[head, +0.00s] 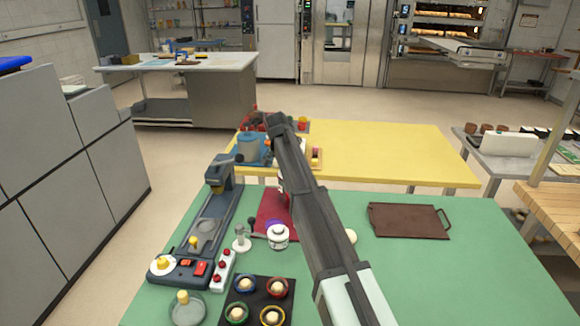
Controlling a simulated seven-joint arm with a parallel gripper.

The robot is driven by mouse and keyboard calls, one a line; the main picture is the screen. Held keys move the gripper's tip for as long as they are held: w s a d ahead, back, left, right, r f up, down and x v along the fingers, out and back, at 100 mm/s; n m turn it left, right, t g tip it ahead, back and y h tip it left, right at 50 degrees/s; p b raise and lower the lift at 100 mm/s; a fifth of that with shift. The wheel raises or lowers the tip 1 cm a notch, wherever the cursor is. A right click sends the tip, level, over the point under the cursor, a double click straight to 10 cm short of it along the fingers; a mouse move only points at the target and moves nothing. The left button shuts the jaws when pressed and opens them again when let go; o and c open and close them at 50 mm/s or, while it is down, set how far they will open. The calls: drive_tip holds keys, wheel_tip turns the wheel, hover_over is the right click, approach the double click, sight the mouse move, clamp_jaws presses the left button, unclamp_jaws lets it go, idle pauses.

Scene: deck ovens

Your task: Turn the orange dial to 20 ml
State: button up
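A round white dial plate with a yellow-orange knob (162,264) sits on the front left corner of a long dark blue-grey device (210,235) on the green table. It looks like the orange dial; its markings are too small to read, so I cannot tell its setting. My dark arm crosses the middle of the view, well to the right of the dial. I cannot make out my gripper's fingers; the arm hides what is behind it.
Red switches (221,270), a white jar (278,237) and a black tray of coloured rings (237,284) stand close right of the device. A red mat (272,207) lies behind the jar. A brown board (409,220) lies at right. The green table's front right is clear.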

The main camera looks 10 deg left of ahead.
idle(0.3)
drive_tip(key=o, duration=1)
drive_tip(key=v, duration=1.3)
drive_tip(key=shift+s+a+r, duration=0.2)
drive_tip(key=shift+r, duration=0.1)
drive_tip(key=shift+w+d, duration=0.1)
